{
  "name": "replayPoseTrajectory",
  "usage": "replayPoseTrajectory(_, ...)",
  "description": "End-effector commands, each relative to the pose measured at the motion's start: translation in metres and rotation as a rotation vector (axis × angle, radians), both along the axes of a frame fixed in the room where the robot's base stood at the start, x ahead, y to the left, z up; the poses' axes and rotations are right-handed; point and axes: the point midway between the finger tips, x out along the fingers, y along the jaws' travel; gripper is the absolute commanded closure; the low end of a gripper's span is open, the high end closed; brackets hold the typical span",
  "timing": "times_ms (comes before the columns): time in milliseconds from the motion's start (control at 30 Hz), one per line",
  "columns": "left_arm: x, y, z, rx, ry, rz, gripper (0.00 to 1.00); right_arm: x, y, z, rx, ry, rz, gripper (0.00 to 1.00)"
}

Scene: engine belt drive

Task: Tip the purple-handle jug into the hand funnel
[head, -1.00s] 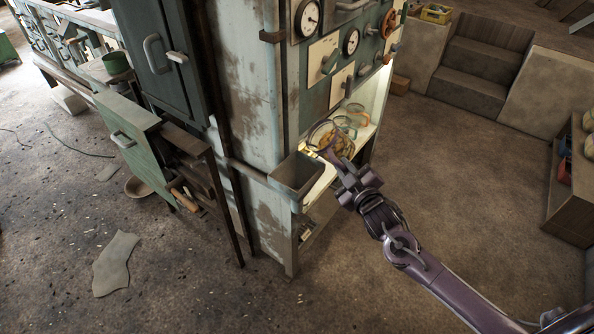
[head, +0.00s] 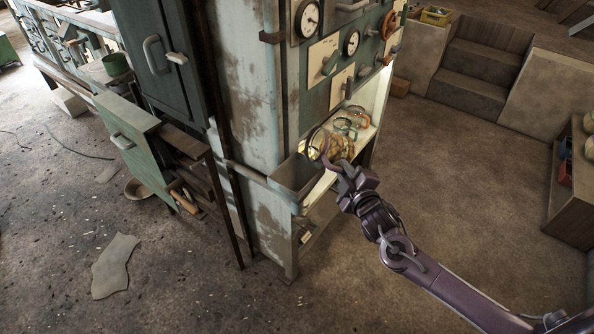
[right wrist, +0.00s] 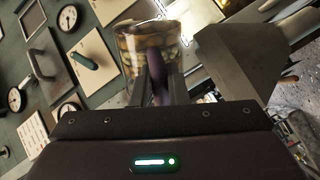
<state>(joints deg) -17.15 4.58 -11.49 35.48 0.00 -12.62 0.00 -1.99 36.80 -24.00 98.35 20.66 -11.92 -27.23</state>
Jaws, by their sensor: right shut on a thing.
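The purple-handle jug (head: 318,144) is clear glass with brownish lumpy contents. My right gripper (head: 336,163) is shut on its purple handle, which also shows in the right wrist view (right wrist: 157,75) between the fingers. The jug body (right wrist: 150,45) sits just beyond the fingers there. In the head view the jug is tilted, its mouth leaning left toward the grey hand funnel (head: 285,184), an open box-shaped hopper on the cabinet corner. The funnel (right wrist: 235,62) is right of the jug in the wrist view. I see nothing falling. My left gripper is out of view.
Other glass jugs (head: 346,127) stand on the lit shelf (head: 361,137) behind. The cabinet panel (head: 339,60) with gauges, levers and handles rises close above the jug. Open floor (head: 455,175) lies to the right.

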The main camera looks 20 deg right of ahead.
Motion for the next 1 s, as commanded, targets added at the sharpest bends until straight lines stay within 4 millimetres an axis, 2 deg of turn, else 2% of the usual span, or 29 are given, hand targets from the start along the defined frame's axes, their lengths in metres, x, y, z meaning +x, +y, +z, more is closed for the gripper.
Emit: replayPoseTrajectory(1000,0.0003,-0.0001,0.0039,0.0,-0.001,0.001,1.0,0.0003,0.0024,-0.0013,-0.136,0.002,-0.002,1.0)
